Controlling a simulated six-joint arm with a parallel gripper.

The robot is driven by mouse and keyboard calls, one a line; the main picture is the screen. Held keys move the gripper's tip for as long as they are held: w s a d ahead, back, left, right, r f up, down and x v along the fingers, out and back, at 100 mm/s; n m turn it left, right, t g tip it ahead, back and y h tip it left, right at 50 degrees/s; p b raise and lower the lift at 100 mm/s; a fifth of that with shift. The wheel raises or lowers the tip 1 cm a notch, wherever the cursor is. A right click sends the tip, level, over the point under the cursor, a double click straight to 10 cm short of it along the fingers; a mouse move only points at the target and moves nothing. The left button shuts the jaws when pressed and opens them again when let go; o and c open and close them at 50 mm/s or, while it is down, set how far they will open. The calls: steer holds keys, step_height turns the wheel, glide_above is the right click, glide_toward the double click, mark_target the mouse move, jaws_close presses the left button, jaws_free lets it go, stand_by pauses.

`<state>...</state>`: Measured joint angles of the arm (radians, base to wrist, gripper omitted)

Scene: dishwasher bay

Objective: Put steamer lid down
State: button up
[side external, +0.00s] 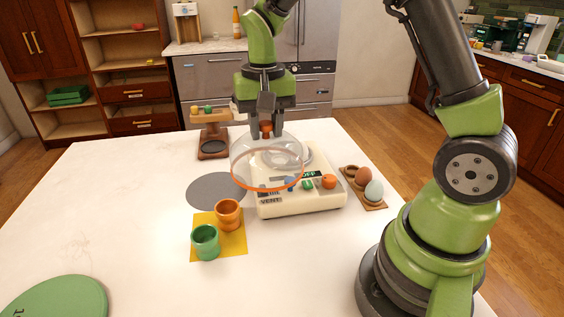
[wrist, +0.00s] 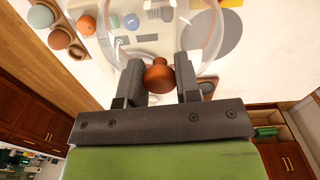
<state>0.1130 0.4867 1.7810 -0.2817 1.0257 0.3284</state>
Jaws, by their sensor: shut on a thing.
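The steamer lid (side external: 266,164) is a clear dome with an orange rim and an orange-brown knob. My gripper (side external: 266,128) is shut on the knob and holds the lid over the left part of the cream steamer base (side external: 312,200). In the wrist view, the knob (wrist: 159,76) sits between the two fingers of my gripper (wrist: 160,82). The lid's rim looks tilted and above the counter; I cannot tell whether it touches the base. A flat grey round mat (side external: 215,190) lies on the counter left of the lid, partly hidden by it.
A yellow mat (side external: 236,246) holds an orange cup (side external: 228,214) and a green cup (side external: 205,242). An egg holder (side external: 352,171) with two eggs stands right of the base. A wooden stand (side external: 212,150) is behind left. A green disc (side external: 62,298) lies front left. The counter's left side is clear.

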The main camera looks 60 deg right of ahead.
steer(key=w+d+r+m, duration=0.1)
steer(key=d+m, duration=0.6)
steer(key=m, duration=0.7)
steer(key=w+d+r+m, duration=0.2)
steer(key=w+d+m, duration=0.2)
steer(key=d+m, duration=0.4)
steer(key=m, duration=0.5)
steer(key=shift+d+m, duration=0.25)
steer(key=shift+m, duration=0.15)
steer(key=shift+f, duration=0.1)
step_height(320, 180, down, 10)
steer(key=shift+r, duration=0.2)
steer(key=shift+f, duration=0.1)
steer(key=shift+f, duration=0.15)
steer(key=o, duration=1)
steer(key=shift+c, duration=0.2)
